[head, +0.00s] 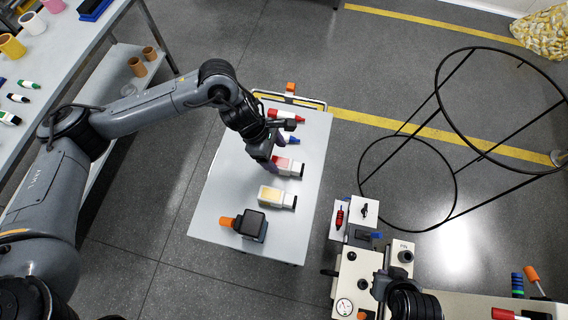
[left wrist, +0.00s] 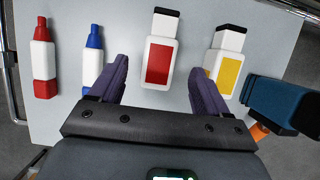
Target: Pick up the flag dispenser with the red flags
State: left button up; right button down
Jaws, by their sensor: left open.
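The flag dispenser with red flags (head: 284,165) lies on the light grey cart top, a white body with a red window and black end. In the left wrist view the red-flag dispenser (left wrist: 160,62) lies ahead, between the fingers' lines. My left gripper (head: 278,146) is open and empty beside and above it; its two purple fingers (left wrist: 158,68) point toward the dispenser, apart from it as far as I can tell. A similar dispenser with yellow flags (head: 270,194) lies just nearer; it also shows on the right in the left wrist view (left wrist: 227,72). My right gripper cannot be made out.
A dark blue block-like item (head: 252,223) with an orange part is at the cart's near end. A bench (head: 70,45) stands left, a black wire frame (head: 440,135) right.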

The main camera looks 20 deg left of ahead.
aim_at(282, 162)
pick_arm(q)
jog(key=shift+x, duration=2.8)
jog(key=shift+a, duration=0.15)
jog(key=c, duration=1)
jog(key=shift+c, duration=0.2)
